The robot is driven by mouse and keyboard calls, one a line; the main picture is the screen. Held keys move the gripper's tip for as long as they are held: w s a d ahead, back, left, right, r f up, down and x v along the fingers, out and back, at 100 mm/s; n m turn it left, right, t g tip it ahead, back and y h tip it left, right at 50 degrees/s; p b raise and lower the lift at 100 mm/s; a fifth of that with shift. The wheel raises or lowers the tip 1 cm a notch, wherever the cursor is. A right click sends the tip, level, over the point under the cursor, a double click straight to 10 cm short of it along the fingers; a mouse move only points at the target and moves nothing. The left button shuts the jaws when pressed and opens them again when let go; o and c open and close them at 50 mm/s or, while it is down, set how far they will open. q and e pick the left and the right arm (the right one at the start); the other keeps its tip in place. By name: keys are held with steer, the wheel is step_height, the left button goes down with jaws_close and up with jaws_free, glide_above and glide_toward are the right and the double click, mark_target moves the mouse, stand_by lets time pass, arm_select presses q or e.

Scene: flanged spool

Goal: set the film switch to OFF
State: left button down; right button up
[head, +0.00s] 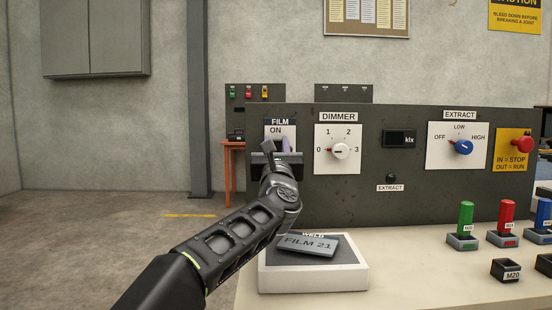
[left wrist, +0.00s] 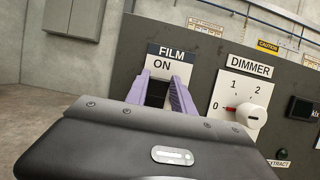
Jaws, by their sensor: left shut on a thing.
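The film switch plate (head: 292,132) is at the left end of the dark panel, with FILM above and ON at its top. The plate also shows in the left wrist view (left wrist: 152,73). My left gripper (head: 279,145) is in front of it, its purple fingers below the ON mark. In the left wrist view the fingers (left wrist: 162,88) stand either side of a dark part of the switch and are shut on it. The lever's position and the lower plate are hidden by my gripper. My right gripper is not in view.
Right of the switch are the dimmer knob (head: 340,151), the blue extract knob (head: 463,147) and a red stop button (head: 522,144). A FILM 21 plate (head: 308,245) lies on a white-sided block below. Several coloured handled pieces stand on the bench at right.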

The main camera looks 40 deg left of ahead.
arm_select(q)
steer(key=c, duration=1.1)
jaws_free()
steer(key=b+v, duration=0.1)
steer(key=v, duration=0.7)
